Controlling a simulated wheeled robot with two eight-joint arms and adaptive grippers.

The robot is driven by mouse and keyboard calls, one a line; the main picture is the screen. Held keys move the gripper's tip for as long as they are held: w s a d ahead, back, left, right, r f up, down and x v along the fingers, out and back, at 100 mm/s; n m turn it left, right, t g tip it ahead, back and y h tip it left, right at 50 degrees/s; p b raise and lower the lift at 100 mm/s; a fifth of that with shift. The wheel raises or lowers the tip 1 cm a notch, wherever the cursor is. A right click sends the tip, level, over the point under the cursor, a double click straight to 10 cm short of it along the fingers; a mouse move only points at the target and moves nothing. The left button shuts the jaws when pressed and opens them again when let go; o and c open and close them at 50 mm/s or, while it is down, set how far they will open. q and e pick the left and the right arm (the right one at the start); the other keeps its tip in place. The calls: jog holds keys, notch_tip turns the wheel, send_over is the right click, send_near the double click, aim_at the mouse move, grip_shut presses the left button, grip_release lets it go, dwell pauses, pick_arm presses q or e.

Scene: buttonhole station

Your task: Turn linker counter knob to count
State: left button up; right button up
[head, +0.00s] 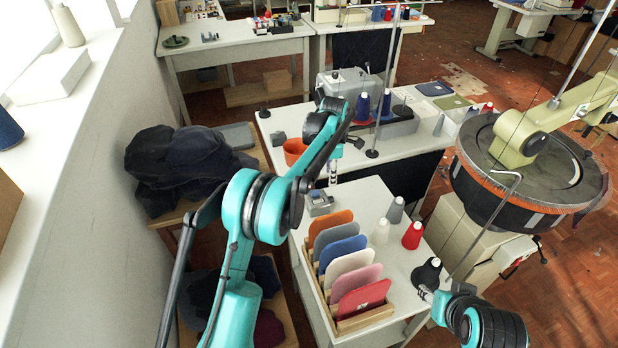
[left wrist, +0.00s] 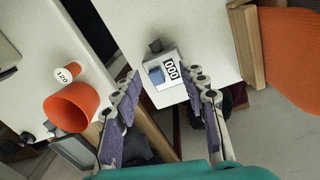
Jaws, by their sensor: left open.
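The linker counter (head: 320,203) is a small grey box on the near white table's back left corner. The left wrist view shows it as a box (left wrist: 160,80) with a white label reading 000 and a blue-grey face. A small dark knob (left wrist: 155,46) sticks out at its far side. My left gripper (head: 333,178) is above the counter, fingers pointing down. In the left wrist view its two purple-padded fingers (left wrist: 163,77) are apart, with the counter framed between them, and nothing is held. My right gripper (head: 428,292) is at the lower right, beside a black cone; its fingers are too small to judge.
A rack of coloured panels (head: 345,262) stands just in front of the counter. Thread cones (head: 412,236) stand right of it. A round linking machine (head: 530,172) is at right.

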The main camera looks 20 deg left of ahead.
pick_arm(q)
jog(key=s+a+r+m+t, duration=0.3)
jog(key=s+r+m, duration=0.7)
jog(key=s, duration=0.6)
jog(key=shift+b+v, duration=0.35)
jog(key=shift+v, duration=0.95)
pick_arm(e)
jog(key=shift+f, duration=0.35)
pick_arm(q)
jog(key=shift+w, duration=0.1)
